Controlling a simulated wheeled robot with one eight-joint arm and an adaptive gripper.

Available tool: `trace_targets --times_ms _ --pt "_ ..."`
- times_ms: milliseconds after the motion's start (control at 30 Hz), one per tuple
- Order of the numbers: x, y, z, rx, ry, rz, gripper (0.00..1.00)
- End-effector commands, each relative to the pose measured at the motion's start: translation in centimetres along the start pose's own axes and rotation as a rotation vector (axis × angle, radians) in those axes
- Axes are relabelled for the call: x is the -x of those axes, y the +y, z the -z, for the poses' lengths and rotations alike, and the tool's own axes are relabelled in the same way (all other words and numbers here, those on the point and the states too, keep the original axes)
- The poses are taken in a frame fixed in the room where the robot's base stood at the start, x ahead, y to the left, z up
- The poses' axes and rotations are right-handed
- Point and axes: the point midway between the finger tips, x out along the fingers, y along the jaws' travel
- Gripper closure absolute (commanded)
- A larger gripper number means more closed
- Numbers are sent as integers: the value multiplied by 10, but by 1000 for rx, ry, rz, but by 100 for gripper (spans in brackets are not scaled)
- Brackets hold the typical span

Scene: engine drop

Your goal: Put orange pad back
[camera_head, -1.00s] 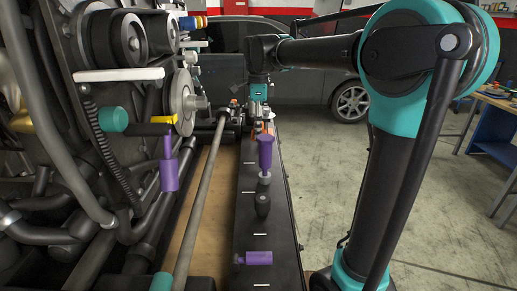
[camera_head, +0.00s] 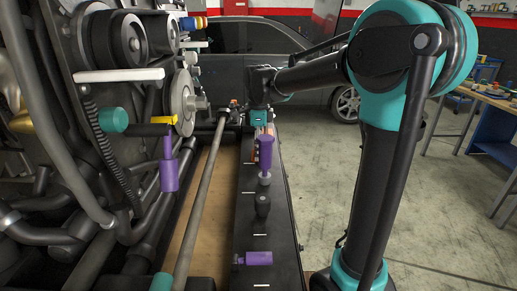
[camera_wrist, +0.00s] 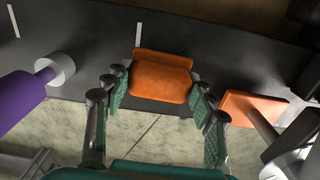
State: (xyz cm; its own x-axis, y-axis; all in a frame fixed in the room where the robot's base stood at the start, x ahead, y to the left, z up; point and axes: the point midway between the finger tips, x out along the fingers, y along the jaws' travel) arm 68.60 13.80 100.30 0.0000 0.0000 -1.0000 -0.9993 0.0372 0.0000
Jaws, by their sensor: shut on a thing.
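An orange pad (camera_wrist: 163,80) lies between the two green-padded fingers of my gripper (camera_wrist: 160,98) in the wrist view. My gripper is shut on it, close over the dark shelf (camera_wrist: 75,30). A second orange piece (camera_wrist: 262,108) with a dark rod is right of the fingers. In the head view my gripper's wrist (camera_head: 259,115) is at the far end of the shelf, behind a purple-handled piece (camera_head: 265,152). That piece largely hides the fingers and pad there.
A small black knob (camera_head: 263,205) and a lying purple cylinder (camera_head: 259,258) are on the shelf nearer me. The engine (camera_head: 110,120), with pipes and pulleys, fills the left side. Open floor (camera_head: 440,220) is on the right. A workbench (camera_head: 495,105) stands at far right.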

Motion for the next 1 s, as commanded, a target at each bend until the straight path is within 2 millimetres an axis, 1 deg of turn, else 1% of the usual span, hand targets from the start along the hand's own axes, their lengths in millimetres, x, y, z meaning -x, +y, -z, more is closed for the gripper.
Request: trace_targets --times_ms 200,233,367,667,767,867,1000 --pt "-6 0 0 0 0 0 76" --pt "-6 0 0 0 0 0 41" --pt "-6 0 0 0 0 0 24" --pt "-5 0 0 0 0 0 24" --pt "-1 0 0 0 0 0 24" --pt "10 0 0 0 0 0 24" --pt "37 -1 -1 0 0 0 24"
